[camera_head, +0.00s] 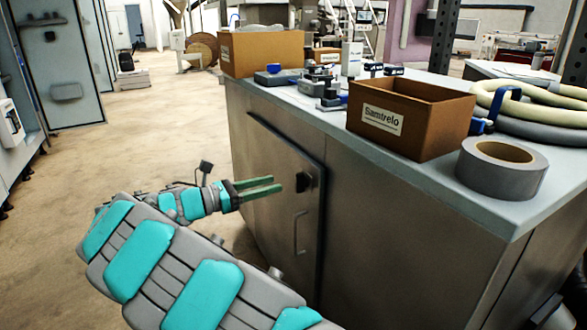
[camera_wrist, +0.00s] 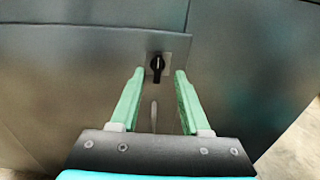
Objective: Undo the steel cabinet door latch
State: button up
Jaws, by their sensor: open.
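The steel cabinet door (camera_head: 275,170) is set in the side of the steel cabinet (camera_head: 375,225) and appears closed. Its black latch (camera_head: 304,182) sits near the door's right edge, above a bar handle (camera_head: 300,232). In the wrist view the latch (camera_wrist: 157,64) is a black knob standing upright on a light plate. My gripper (camera_head: 272,185) is open and empty, with green fingers pointing at the latch. In the wrist view the fingertips (camera_wrist: 159,72) appear on either side of the latch, and I see no contact. The handle (camera_wrist: 153,112) shows between the fingers.
The cabinet top carries a Samtrelo box (camera_head: 405,118), a grey tape roll (camera_head: 502,168), hoses (camera_head: 535,112) and another cardboard box (camera_head: 262,52). Grey cabinets (camera_head: 55,60) stand at the left. The floor (camera_head: 150,140) between is clear.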

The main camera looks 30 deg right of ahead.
aim_at(296, 177)
jog(key=shift+w+d+r, duration=0.1)
jog(key=shift+w+d, duration=0.05)
jog(key=shift+d, duration=1.8)
jog(key=shift+w+d, duration=0.1)
jog(key=shift+d, duration=1.8)
jog(key=shift+c, duration=0.2)
grip_shut()
